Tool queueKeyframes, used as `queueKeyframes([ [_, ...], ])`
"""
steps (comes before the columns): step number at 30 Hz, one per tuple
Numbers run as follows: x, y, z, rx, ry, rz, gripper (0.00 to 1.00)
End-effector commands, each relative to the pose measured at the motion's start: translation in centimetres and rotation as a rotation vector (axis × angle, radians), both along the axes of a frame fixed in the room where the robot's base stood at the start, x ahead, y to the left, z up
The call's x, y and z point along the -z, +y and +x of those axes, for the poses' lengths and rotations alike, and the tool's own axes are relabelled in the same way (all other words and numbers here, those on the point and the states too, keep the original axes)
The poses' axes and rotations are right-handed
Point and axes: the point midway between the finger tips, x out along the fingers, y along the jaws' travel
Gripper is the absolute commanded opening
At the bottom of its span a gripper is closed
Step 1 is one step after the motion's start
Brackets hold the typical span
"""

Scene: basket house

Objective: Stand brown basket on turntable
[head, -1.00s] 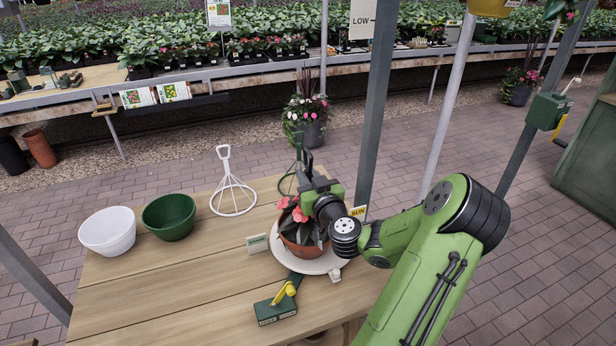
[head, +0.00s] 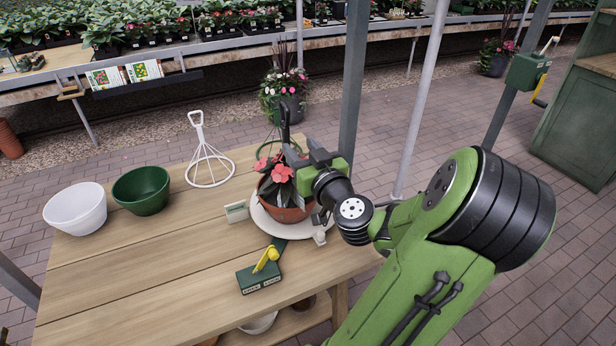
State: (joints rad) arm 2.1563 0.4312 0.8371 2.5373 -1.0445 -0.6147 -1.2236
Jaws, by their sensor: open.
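A brown basket (head: 290,213) holding a leafy plant with pink flowers stands upright on the white round turntable (head: 268,222), or appears to rest on its plate. My gripper (head: 297,148) is open at the basket's upper right and back, close to the foliage. Its fingertips are partly lost against the dark background, and I cannot tell whether it touches the plant or the rim. My gripper and wrist hide the basket's right side. A green box with a yellow lever (head: 260,275) sits at the turntable's near side, joined to it by a green bar.
A white bowl (head: 76,209), a green bowl (head: 142,190) and a white wire hanger (head: 207,165) stand on the wooden table (head: 150,260) at left. A green wire hanger (head: 268,149) is partly hidden behind the plant. A grey post (head: 352,90) rises behind my arm. The table's front left is clear.

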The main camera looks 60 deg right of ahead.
Motion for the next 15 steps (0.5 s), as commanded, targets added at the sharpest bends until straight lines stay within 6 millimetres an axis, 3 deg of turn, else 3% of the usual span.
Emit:
queueKeyframes([
  [2,1.4,0.4,-0.6,0.008,0.02,0.0,0.47],
  [7,0.8,1.3,-2.5,0.009,0.011,0.001,0.47],
  [15,0.5,2.0,-2.9,0.001,0.011,0.007,0.47],
])
